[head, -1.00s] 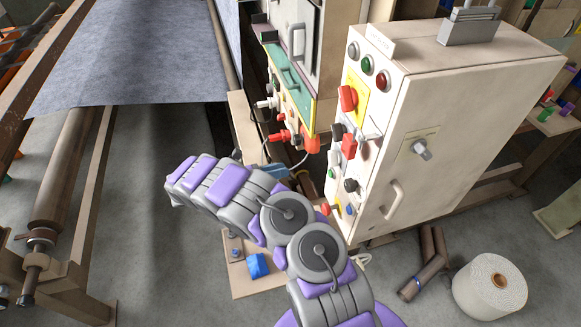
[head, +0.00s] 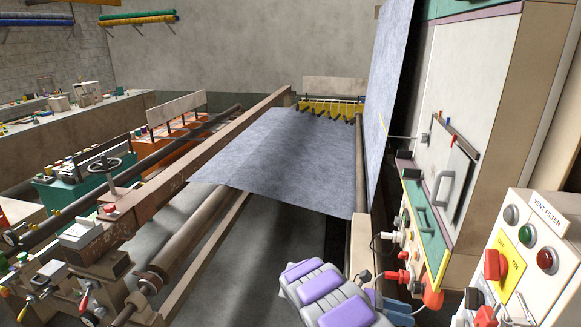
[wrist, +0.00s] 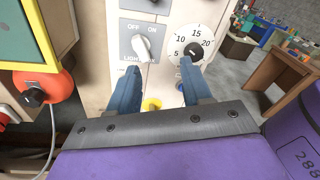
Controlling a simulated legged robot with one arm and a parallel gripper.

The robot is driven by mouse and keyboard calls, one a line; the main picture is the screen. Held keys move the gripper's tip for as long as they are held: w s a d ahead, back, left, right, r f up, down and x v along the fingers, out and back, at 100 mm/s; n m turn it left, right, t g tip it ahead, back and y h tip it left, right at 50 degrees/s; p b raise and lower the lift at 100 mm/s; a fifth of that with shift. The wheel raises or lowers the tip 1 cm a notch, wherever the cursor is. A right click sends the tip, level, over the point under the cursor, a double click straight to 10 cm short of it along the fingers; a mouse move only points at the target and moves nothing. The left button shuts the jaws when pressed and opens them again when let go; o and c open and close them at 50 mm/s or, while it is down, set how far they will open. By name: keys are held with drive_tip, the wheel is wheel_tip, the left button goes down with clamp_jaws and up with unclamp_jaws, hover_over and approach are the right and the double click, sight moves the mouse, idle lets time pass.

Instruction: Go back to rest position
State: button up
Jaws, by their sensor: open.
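My gripper (wrist: 162,92) shows in the wrist view as two blue fingers standing apart, with nothing between them. It faces a pale panel with a white OFF/ON rotary switch (wrist: 141,46) and a round dial (wrist: 193,44) marked 5 to 20. I cannot tell how far the fingertips are from the panel.
The cream control cabinet (head: 533,240) labelled VENT FILTER stands at the right, beside a tall machine with a grey handle (head: 442,188). A grey felt sheet (head: 290,155) spans the frame ahead. A long roller (head: 200,240) lies at the left. An orange-red knob (wrist: 45,85) is left of my gripper.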

drive_tip(key=s+r+m+y+b, duration=0.1)
drive_tip(key=s+r+m+y, duration=0.25)
drive_tip(key=s, duration=0.25)
drive_tip(key=s+r+m+g+y+b, duration=0.1)
drive_tip(key=s+r+m+y+b, duration=0.1)
drive_tip(key=s+m, duration=0.25)
drive_tip(key=s+r+m+y+b, duration=0.1)
drive_tip(key=s+r+m+y, duration=0.15)
drive_tip(key=s, duration=0.45)
drive_tip(key=s+a+f+m+t+y+b, duration=0.2)
drive_tip(key=s+a+m+y, duration=0.2)
drive_tip(key=s+a, duration=0.4)
drive_tip(key=s+a+f+m+t+y+b, duration=0.2)
drive_tip(key=s+a+m+t+y, duration=0.1)
drive_tip(key=s+a, duration=0.5)
drive_tip(key=shift+s+a+m+y+b, duration=0.25)
drive_tip(key=shift+s+m+y+b, duration=0.15)
drive_tip(key=shift+s+y, duration=0.35)
